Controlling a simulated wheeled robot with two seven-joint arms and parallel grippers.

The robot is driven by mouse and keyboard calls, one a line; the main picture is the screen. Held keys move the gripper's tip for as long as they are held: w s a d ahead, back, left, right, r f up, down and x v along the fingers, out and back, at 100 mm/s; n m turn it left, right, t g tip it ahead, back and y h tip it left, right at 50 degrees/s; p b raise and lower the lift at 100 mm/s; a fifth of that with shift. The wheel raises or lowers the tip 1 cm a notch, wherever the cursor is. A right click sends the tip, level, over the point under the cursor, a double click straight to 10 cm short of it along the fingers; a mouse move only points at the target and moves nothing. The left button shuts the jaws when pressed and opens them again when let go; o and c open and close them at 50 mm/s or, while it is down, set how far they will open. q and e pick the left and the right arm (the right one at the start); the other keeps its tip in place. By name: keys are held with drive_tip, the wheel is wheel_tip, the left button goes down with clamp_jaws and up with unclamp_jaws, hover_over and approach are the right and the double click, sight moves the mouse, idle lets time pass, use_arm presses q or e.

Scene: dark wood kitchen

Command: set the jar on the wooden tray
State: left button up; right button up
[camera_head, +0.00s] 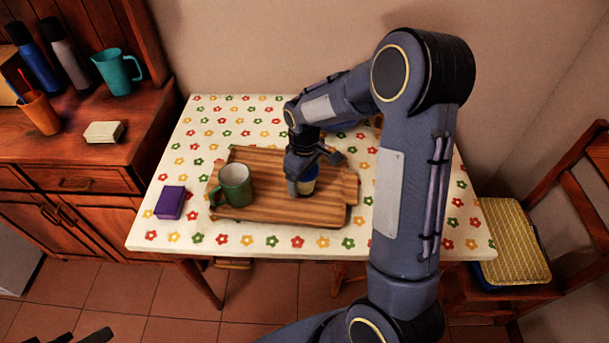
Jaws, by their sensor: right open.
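The wooden tray (270,212) lies on the flower-patterned table. The jar (308,182), with a blue and yellowish side, stands on the right part of the tray and is partly hidden by my right gripper. My right gripper (302,181) comes down from above with its fingers open around or just beside the jar; I cannot tell whether they touch it. A green mug (235,186) stands on the left part of the tray. At the bottom left edge, a dark piece shows that may be part of my left gripper, but its fingers cannot be made out.
A purple box (170,202) sits on the table left of the tray. The table (273,243) is clear along its front edge. A cabinet at left holds a teal pitcher (118,71), bottles and an orange cup (40,113). A chair with a yellow cushion (513,240) is at right.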

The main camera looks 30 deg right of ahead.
drive_tip(key=shift+r, duration=0.15)
drive_tip(key=shift+r, duration=0.25)
wheel_tip(320, 180, up, 11)
drive_tip(key=shift+r+p, duration=0.15)
drive_tip(key=shift+p, duration=0.4)
drive_tip(key=s+a+r+m+t+y+p, duration=0.1)
drive_tip(key=s+a+r+m+t+y, duration=0.1)
drive_tip(key=s, duration=0.9)
drive_tip(key=s+a+r+m+t+y+p, duration=0.1)
drive_tip(key=s+a+r+m+t+p, duration=0.1)
drive_tip(key=s, duration=0.9)
drive_tip(key=a+r+m+t, duration=0.1)
drive_tip(key=a+r+m, duration=0.1)
drive_tip(key=a+m, duration=0.1)
drive_tip(key=shift+s+a+r+t+y, duration=0.2)
drive_tip(key=shift+r+t+y, duration=0.1)
drive_tip(key=shift+r+y, duration=0.1)
